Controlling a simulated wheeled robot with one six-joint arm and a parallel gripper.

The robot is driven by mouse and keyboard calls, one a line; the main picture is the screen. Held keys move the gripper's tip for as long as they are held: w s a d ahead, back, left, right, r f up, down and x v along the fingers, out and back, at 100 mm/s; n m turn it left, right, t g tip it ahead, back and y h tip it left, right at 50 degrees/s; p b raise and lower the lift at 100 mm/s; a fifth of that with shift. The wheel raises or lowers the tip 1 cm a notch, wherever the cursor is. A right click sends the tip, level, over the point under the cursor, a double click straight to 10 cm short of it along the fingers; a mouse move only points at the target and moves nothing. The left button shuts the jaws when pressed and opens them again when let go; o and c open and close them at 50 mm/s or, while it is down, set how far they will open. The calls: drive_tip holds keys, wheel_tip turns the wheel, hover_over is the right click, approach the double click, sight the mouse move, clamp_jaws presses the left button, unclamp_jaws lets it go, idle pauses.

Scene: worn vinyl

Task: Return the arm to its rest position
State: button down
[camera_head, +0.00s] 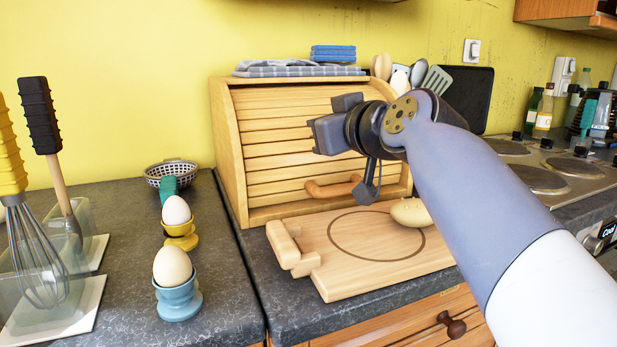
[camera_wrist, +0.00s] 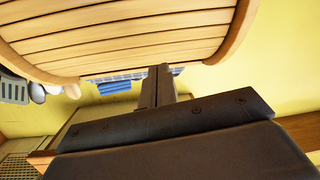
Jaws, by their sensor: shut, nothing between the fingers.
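My gripper shows in the wrist view (camera_wrist: 160,88), its two dark fingers pressed together with nothing between them. In the head view my arm reaches in from the lower right and bends at its dark wrist joint. The gripper end (camera_head: 330,125) is raised in front of the closed roll-top bread box (camera_head: 270,150), above the cutting board. I cannot tell from the head view whether it touches the box; the wrist view shows the slatted front close by.
A cutting board (camera_head: 340,285) with a potato-like item (camera_head: 411,213) lies below my arm. Two eggs in a yellow cup (camera_head: 180,236) and a blue cup (camera_head: 178,297) stand left. Utensils including a whisk (camera_head: 38,260) stand far left. A stove (camera_head: 545,175) is right. Folded cloths (camera_head: 300,69) top the box.

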drive_tip(key=w+a+r+g+p, duration=0.1)
drive_tip(key=w+r+p, duration=0.1)
drive_tip(key=p, duration=0.5)
drive_tip(key=w+a+r+g+p, duration=0.1)
drive_tip(key=w+p, duration=0.3)
drive_tip(key=p, duration=0.4)
drive_tip(key=w+a+r+g+h+p, duration=0.1)
drive_tip(key=w+r+p, duration=0.2)
drive_tip(key=p, duration=0.5)
drive_tip(key=shift+w+a+r, duration=0.15)
drive_tip(key=shift+w+r, duration=0.2)
drive_tip(key=shift+r, duration=0.25)
drive_tip(key=shift+w+a+p, duration=0.1)
drive_tip(key=shift+w+p, duration=0.05)
drive_tip(key=shift+p, duration=0.45)
drive_tip(key=shift+h, duration=0.3)
